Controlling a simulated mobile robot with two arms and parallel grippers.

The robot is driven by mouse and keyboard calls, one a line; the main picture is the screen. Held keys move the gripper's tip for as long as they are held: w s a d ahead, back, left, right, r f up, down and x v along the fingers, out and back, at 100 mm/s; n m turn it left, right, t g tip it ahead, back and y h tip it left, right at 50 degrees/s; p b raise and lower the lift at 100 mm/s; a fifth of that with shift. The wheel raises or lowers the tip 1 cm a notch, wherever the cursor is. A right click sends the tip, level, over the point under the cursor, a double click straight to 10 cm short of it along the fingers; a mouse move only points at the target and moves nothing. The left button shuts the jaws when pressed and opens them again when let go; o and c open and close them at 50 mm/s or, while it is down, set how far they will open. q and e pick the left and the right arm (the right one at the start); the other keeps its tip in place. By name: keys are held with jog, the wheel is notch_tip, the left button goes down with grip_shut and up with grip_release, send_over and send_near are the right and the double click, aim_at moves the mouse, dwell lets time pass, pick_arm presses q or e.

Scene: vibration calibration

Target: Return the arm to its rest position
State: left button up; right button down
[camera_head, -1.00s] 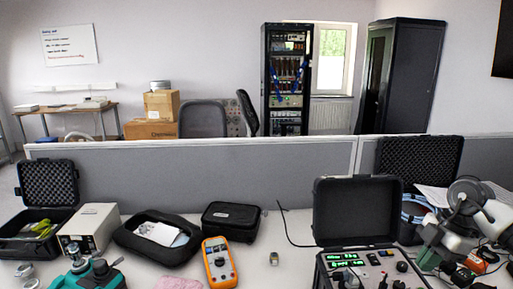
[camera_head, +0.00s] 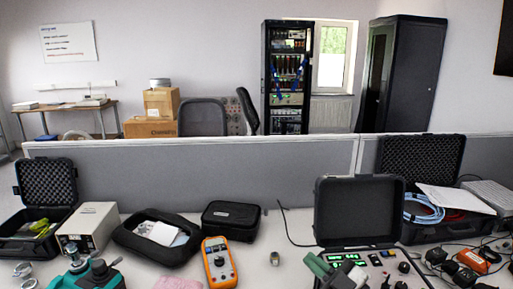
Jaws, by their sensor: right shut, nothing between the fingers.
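My right gripper (camera_head: 336,271) shows at the bottom of the view, right of the middle, in front of the open black case with the calibration instrument (camera_head: 358,212). Its green and pale parts cover the left part of the instrument's panel, where green lit digits show. The gripper is shut and holds nothing. Whether it touches the panel cannot be told. The rest of the right arm is out of view or cut off by the bottom edge.
An orange multimeter (camera_head: 219,262), a black pouch (camera_head: 231,220) and a beige box (camera_head: 89,226) stand on the table at left and middle. An open case with blue cable (camera_head: 424,210) is at right, near an orange-black device (camera_head: 472,262). A grey partition (camera_head: 220,168) lies behind.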

jog(key=s+d+f+m+g+h, duration=0.1)
jog(key=s+d+f+m+h, duration=0.35)
jog(key=f+m+h, duration=0.3)
jog(key=s+d+f+m+h, duration=0.45)
jog(key=f+m+h, duration=0.25)
jog(key=h, duration=0.2)
jog(key=s+f+g+y, duration=0.1)
jog(key=s+f+g, duration=0.35)
jog(key=s, duration=0.45)
jog(key=s+f+g, duration=0.4)
jog(key=s+g, duration=0.2)
jog(key=s, duration=0.3)
notch_tip(320, 180, down, 28)
jog(key=s+g, duration=0.1)
jog(key=s, duration=0.1)
jog(key=s+d+f+n+g, duration=0.1)
jog(key=s+d+f, duration=0.2)
jog(key=s+f, duration=1)
jog(key=shift+s+f, duration=0.2)
jog(key=shift+s, duration=0.8)
